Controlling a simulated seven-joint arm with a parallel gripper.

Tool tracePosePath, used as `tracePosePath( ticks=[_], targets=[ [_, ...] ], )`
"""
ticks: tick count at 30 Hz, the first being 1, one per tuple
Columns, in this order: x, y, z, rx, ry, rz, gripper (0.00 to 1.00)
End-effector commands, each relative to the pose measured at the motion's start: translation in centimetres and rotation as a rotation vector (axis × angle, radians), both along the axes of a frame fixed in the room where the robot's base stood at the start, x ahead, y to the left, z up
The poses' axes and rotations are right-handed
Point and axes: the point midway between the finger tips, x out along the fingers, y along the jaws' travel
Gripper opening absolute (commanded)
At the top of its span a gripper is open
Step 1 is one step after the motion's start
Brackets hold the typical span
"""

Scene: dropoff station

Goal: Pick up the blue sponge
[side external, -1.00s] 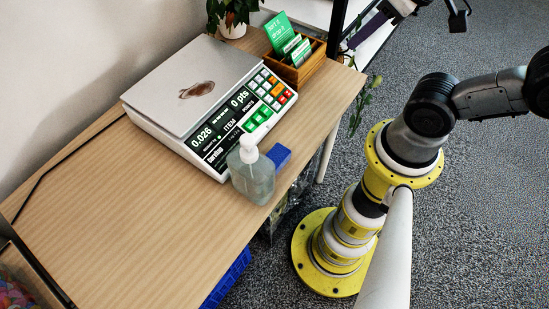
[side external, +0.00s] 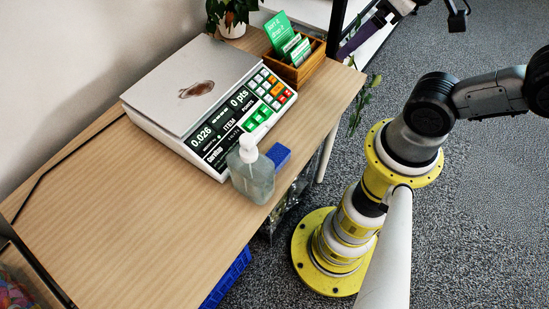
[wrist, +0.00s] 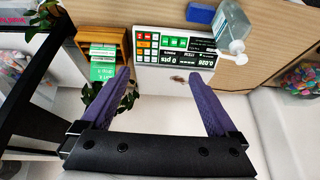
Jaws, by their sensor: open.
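The blue sponge (side external: 278,156) lies on the wooden table near its front edge, just right of the clear soap bottle (side external: 251,175) with a white pump. In the wrist view the sponge (wrist: 200,14) is at the top, beside the bottle (wrist: 231,27). My gripper (wrist: 158,88) is open, with two purple fingers spread apart and nothing between them. It is well away from the sponge. In the side view only part of a purple finger (side external: 362,36) shows at the top right, beyond the table's far right end.
A white scale (side external: 190,85) with a keypad stands behind the bottle and sponge. A wooden card box (side external: 297,70) and a potted plant (side external: 232,14) are at the table's far end. A black post (side external: 337,25) rises near the gripper. The table's left part (side external: 110,220) is bare.

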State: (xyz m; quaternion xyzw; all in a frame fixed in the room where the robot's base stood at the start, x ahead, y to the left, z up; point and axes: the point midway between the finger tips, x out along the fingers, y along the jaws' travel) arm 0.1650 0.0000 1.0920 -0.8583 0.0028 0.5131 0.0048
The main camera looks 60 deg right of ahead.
Motion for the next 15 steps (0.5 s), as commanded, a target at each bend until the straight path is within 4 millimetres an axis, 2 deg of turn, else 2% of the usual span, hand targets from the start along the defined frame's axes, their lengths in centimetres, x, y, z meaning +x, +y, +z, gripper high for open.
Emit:
tracePosePath(
  ticks=[2,5,9,12,15],
  targets=[
    [0.8,-0.3,0.5,0.001,-0.043,-0.029,0.95],
    [2.8,-2.1,1.9,-0.078,-0.154,-0.055,0.95],
    [6.7,-4.6,4.4,-0.249,-0.318,-0.026,0.95],
    [9.7,-5.2,5.8,-0.358,-0.406,0.054,0.95],
    [12.6,-4.6,6.4,-0.444,-0.468,0.175,0.95]
  ],
)
